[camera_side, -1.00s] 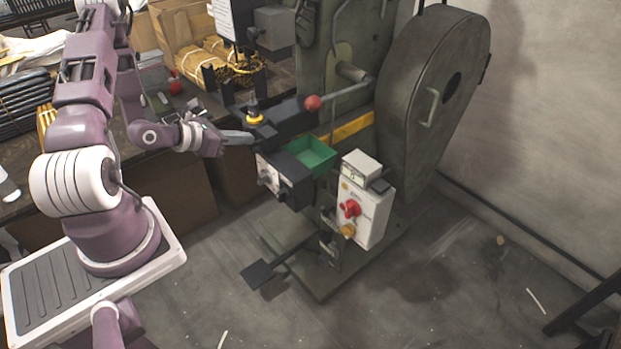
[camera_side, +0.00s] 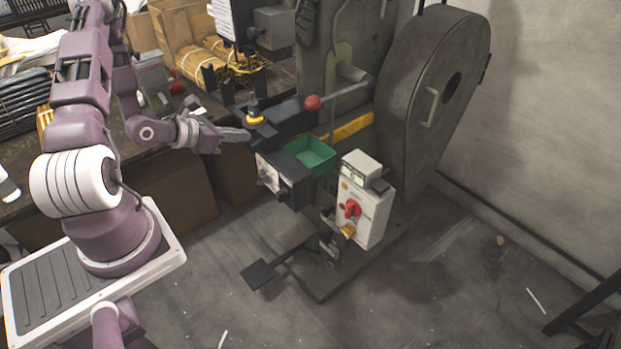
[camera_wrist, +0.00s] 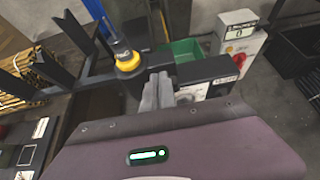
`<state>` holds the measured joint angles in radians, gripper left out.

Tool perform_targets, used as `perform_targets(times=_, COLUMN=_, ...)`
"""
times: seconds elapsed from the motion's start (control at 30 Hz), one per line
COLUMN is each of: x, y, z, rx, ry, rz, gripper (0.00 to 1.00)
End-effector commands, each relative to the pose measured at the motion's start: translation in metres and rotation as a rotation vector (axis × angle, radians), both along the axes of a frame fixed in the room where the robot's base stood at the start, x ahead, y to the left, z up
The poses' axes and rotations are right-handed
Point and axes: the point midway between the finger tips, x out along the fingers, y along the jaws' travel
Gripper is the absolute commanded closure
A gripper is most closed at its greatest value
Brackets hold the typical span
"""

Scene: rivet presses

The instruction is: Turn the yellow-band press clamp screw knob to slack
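The press with a yellow band (camera_side: 346,128) stands in the middle of the side view. A small dark box (camera_side: 296,188) at its front has a pale face with a dark knob (camera_side: 266,175); I cannot read whether this is the clamp screw knob. In the wrist view the box's pale face (camera_wrist: 191,92) is partly hidden behind my gripper. My gripper (camera_side: 244,133) is level and empty, above and left of the box, close to a yellow-collared post (camera_side: 254,119). In the wrist view its grey fingers (camera_wrist: 158,90) lie side by side, apparently shut, and the post (camera_wrist: 126,58) stands left of them.
A green tray (camera_side: 312,155) sits behind the box. A red-ball lever (camera_side: 313,103) reaches out above it. A control box (camera_side: 366,205) with a red switch stands to the right. A bench with wrapped bundles (camera_side: 205,62) is behind.

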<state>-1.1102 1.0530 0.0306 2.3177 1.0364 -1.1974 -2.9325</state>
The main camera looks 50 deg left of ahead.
Motion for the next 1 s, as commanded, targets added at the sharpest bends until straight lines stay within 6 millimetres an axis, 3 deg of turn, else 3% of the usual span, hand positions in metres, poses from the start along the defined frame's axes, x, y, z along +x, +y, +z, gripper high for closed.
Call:
perform_targets(times=0.17, x=-0.003, y=0.000, z=0.006, rx=0.000, ry=-0.001, rz=-0.001, gripper=1.00)
perform_targets(times=0.5, x=-0.052, y=0.000, z=0.006, rx=0.000, ry=-0.001, rz=-0.001, gripper=1.00)
perform_targets(times=0.6, x=-0.059, y=0.000, z=0.006, rx=0.000, ry=-0.003, rz=-0.002, gripper=1.00)
perform_targets(times=0.87, x=-0.059, y=0.000, z=0.007, rx=0.010, ry=-0.003, rz=-0.008, gripper=1.00)
perform_targets(times=0.93, x=-0.052, y=0.002, z=0.011, rx=0.106, ry=0.029, rz=-0.055, gripper=1.00)
perform_targets(times=1.0, x=-0.037, y=0.007, z=0.021, rx=0.348, ry=0.109, rz=-0.173, gripper=1.00)
